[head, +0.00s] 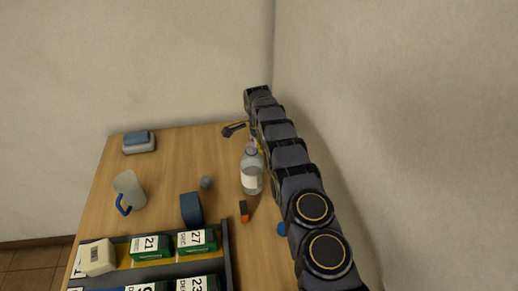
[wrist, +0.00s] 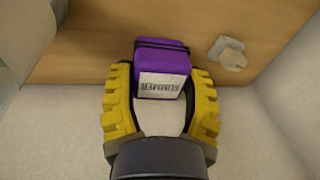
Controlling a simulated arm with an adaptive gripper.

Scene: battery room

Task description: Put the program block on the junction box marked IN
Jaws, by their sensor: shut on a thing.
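In the wrist view my gripper (wrist: 160,76) has its two yellow fingers closed on a purple block (wrist: 165,62) with dark bands and a white label. The label's print is upside down and hard to read, so I cannot tell whether this is the program block. In the head view my arm covers most of the gripper; only a bit of yellow shows behind the clear bottle. No box with a readable IN mark shows in either view.
The wooden table (head: 165,172) holds a clear bottle (head: 251,180), a jug (head: 130,188), a dark blue block (head: 191,209) and a blue-grey box (head: 138,147). A tray (head: 226,262) with green labelled boxes stands in front. A wall (head: 400,120) rises close right of my arm. A pale fitting (wrist: 228,54) shows beside the purple block.

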